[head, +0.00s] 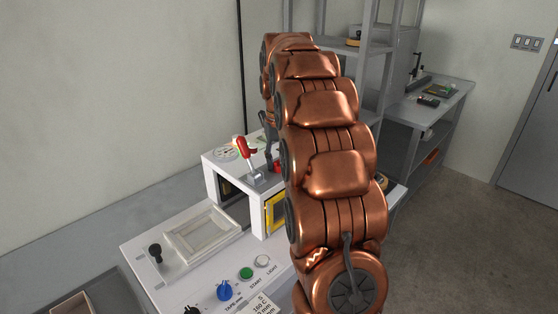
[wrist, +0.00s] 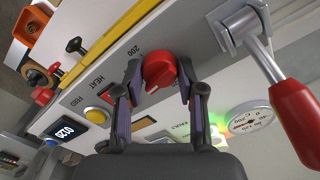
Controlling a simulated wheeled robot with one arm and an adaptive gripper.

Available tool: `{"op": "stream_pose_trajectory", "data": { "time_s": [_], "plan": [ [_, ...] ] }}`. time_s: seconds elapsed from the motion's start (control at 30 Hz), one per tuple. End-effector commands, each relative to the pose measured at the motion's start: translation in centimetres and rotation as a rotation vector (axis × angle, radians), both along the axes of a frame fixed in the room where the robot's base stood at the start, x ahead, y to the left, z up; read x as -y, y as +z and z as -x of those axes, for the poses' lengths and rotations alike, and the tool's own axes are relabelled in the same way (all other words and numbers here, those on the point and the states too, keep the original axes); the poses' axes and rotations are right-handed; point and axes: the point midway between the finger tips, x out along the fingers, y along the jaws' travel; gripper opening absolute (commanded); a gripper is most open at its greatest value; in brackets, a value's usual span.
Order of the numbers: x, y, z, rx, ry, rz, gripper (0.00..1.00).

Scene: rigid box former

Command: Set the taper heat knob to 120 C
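A round red knob (wrist: 159,70) with a white pointer mark sits on the white panel in the wrist view, near the printed "200" and the word HEAT. The fingertips of my gripper (wrist: 160,76) are on either side of the knob, very close to it. I cannot tell whether they touch it. In the head view the knob (head: 275,165) shows as a small bit of red beside my arm. My gripper (head: 267,140) is mostly hidden by my copper arm there. The rest of the knob's scale is hidden or too small to read.
A lever with a red handle (wrist: 297,120) stands close to the right of my gripper in the wrist view. A round gauge (wrist: 248,122), a yellow button (wrist: 97,115) and a dark display (wrist: 68,131) are nearby.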

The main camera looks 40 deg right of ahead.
Motion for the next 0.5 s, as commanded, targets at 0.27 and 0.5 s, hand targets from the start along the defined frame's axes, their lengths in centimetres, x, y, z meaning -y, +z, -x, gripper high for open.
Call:
{"op": "stream_pose_trajectory", "data": {
  "time_s": [0.27,0.5],
  "plan": [
    [-0.01,-0.01,0.0,0.0,0.0,0.0,0.04],
    [-0.02,-0.05,-0.02,0.0,0.022,0.0,0.04]
  ]
}}
